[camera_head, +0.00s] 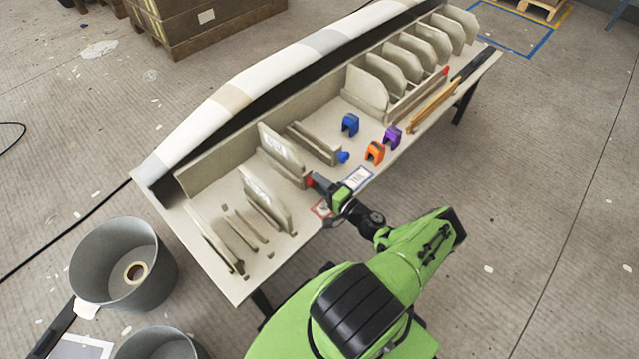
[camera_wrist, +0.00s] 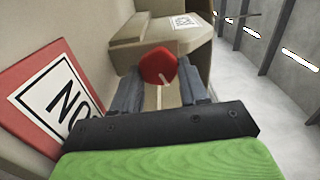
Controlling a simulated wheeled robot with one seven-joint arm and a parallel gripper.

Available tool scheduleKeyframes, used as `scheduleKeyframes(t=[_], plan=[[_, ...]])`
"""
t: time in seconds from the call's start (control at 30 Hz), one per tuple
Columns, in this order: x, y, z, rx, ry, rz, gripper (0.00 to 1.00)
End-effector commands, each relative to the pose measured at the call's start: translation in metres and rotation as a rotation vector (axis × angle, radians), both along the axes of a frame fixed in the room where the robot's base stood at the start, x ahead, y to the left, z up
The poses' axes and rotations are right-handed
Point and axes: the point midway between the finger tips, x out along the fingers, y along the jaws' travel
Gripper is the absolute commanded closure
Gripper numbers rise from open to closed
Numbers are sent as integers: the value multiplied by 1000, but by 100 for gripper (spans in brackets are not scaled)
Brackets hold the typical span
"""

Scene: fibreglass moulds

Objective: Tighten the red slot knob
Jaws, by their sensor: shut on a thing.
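The red slot knob (camera_wrist: 158,66) shows in the wrist view between my gripper's fingertips (camera_wrist: 162,88), in front of a beige block-like mould part. A pale line runs down its face. My gripper is shut on it. In the head view, the red knob (camera_head: 309,181) is a small red spot at the tip of my gripper (camera_head: 317,184), near the front edge of the table. The fingers hide part of the knob there. I cannot tell from these frames how far the knob is turned.
On the table (camera_head: 290,258) are upright beige panels, a blue clamp (camera_head: 350,124), an orange clamp (camera_head: 375,152), a purple clamp (camera_head: 393,136) and a small blue knob (camera_head: 343,156). Grey bins (camera_head: 90,290) stand at lower left.

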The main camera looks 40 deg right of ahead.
Motion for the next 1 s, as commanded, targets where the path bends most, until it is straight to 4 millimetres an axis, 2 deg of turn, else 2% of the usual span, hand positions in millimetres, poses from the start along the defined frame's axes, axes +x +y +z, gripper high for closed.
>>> scheduleKeyframes(t=[0.4,0.97,1.0], plan=[[0,0,-2,195,9,-1,87],[-1,0,-3,223,9,-2,87],[-1,0,-3,223,9,-2,52]])
